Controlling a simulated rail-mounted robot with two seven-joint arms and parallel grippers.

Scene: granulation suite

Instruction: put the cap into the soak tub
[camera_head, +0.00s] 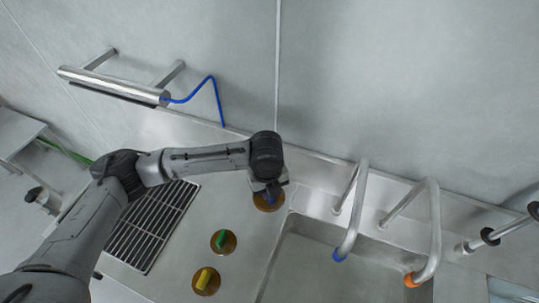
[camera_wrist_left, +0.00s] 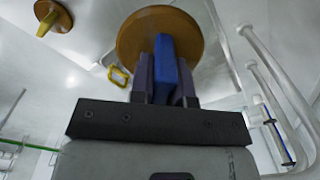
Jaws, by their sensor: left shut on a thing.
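A round brown cap (camera_head: 268,204) with a blue handle is at the back of the steel counter, left of the sink. My left gripper (camera_head: 270,190) is over it. In the left wrist view the fingers are shut on the blue handle (camera_wrist_left: 164,65), with the brown disc (camera_wrist_left: 130,38) beyond. I cannot tell whether this cap touches the counter. Two similar brown caps lie nearer, one with a green handle (camera_head: 222,242) and one with a yellow handle (camera_head: 206,281). I cannot tell which basin is the soak tub. My right gripper is not in view.
A deep steel sink basin (camera_head: 320,270) is right of the caps, with a blue-tipped spout (camera_head: 350,225) and an orange-tipped spout (camera_head: 433,240) over it. A dark grate (camera_head: 150,228) lies left. A wall-mounted steel bar (camera_head: 115,86) has a blue hose.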

